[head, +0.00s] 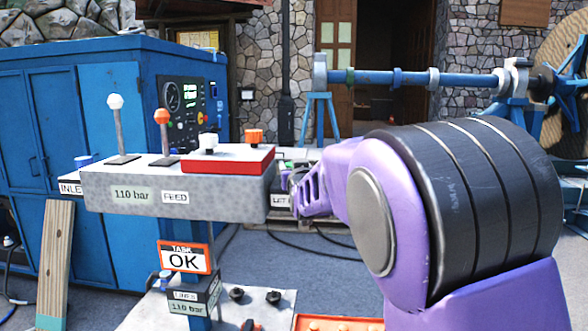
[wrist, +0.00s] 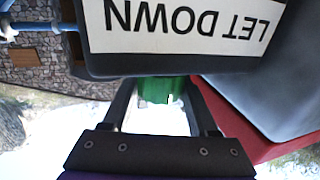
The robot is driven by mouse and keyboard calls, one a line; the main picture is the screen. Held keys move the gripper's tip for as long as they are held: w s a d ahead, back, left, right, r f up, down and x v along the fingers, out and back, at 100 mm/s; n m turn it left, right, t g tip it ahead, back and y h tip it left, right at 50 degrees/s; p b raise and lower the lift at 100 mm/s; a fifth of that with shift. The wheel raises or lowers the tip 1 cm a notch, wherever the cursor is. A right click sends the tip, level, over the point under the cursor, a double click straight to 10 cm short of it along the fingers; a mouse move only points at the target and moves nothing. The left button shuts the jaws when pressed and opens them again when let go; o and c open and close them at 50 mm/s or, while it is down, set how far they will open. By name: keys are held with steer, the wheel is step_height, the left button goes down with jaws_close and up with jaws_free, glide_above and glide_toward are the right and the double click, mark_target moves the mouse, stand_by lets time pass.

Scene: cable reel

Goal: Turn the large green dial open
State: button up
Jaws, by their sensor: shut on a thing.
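The green dial (wrist: 162,88) shows in the wrist view as a green block between my two dark fingers, just below an upside-down "LET DOWN" label (wrist: 185,22). My gripper (wrist: 160,95) is shut on it, with one finger on each side. In the head view, my gripper (head: 291,181) is at the right end of the grey control box (head: 140,194), mostly hidden by my purple arm. The dial cannot be made out there, and only "LET" of its label (head: 281,200) shows. How far the dial is turned cannot be told.
The control box carries a white-knobbed lever (head: 116,102), an orange-knobbed lever (head: 162,117) and a red block (head: 228,160) with white and orange knobs. A "TASK OK" sign (head: 184,258) hangs below. A blue cabinet (head: 90,130) stands behind, left.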

steer(key=shift+a+r+m+h+p, duration=0.15)
steer(key=shift+m+h+p, duration=0.35)
steer(key=shift+h+p, duration=0.35)
steer(key=shift+d+r+m+h+p, duration=0.1)
steer(key=shift+m+h+p, duration=0.4)
steer(key=shift+h+p, duration=0.35)
steer(key=m+h+p, duration=0.1)
steer(key=h+p, duration=0.1)
steer(key=p, duration=0.2)
steer(key=shift+f+m+h+p, duration=0.2)
steer(key=shift+m+h+p, duration=0.3)
steer(key=shift+h+p, duration=0.1)
steer(key=o, duration=1.4)
steer(key=shift+c, duration=0.2)
steer(key=shift+d+f+y+b, duration=0.25)
steer(key=shift+y+b, duration=0.25)
steer(key=shift+b, duration=0.55)
